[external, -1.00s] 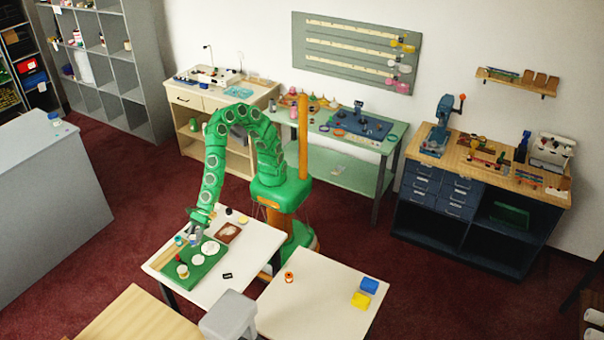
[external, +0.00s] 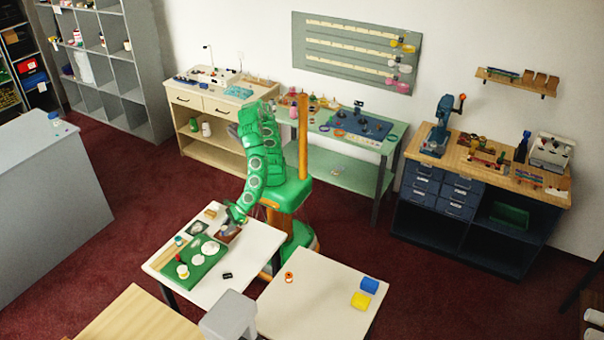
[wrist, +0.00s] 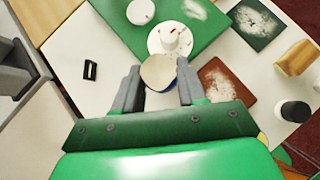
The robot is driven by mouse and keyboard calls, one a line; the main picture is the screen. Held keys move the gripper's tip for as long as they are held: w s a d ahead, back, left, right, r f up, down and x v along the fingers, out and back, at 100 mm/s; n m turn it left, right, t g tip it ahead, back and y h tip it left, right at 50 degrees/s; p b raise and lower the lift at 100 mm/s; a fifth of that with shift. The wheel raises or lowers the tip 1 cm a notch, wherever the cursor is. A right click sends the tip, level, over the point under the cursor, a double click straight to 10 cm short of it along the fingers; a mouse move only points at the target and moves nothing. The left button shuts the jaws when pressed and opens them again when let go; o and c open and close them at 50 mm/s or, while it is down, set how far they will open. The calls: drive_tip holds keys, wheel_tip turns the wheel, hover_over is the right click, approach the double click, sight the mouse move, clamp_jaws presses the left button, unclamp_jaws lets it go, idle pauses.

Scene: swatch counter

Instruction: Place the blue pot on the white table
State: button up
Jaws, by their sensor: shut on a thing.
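My gripper (wrist: 157,78) is shut on a small round pot (wrist: 158,71), the blue pot by its bluish edge; its pale cream top faces the wrist camera. In the external view my gripper (external: 237,214) is above the back right part of the near left white table (external: 243,263), by the brown mat. The pot is too small to make out there. A second pale table (external: 325,298) stands to the right, so I cannot tell which one is meant.
A green mat (external: 178,268) with white discs and a cup lies on the left table. A brown mat (wrist: 222,80), a dark jar (wrist: 296,111) and a black tag (external: 227,275) are near.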

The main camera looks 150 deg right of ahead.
drive_tip(key=s+r+m+g+h, duration=0.2)
drive_tip(key=s+m+g+h, duration=0.3)
drive_tip(key=s, duration=1.5)
drive_tip(key=m+t+y, duration=0.1)
drive_tip(key=y, duration=0.1)
hover_over(257, 242)
drive_tip(key=d, duration=0.5)
drive_tip(key=f, duration=0.5)
drive_tip(key=w+f, duration=0.1)
drive_tip(key=f, duration=0.2)
drive_tip(key=shift+d, duration=0.1)
drive_tip(key=shift+w+a+f, duration=0.2)
drive_tip(key=shift+w+f, duration=0.5)
drive_tip(key=shift+f, duration=0.3)
drive_tip(key=shift+w+f, duration=0.1)
drive_tip(key=shift+f, duration=1.45)
drive_tip(key=shift+f, duration=0.15)
drive_tip(key=o, duration=1.1)
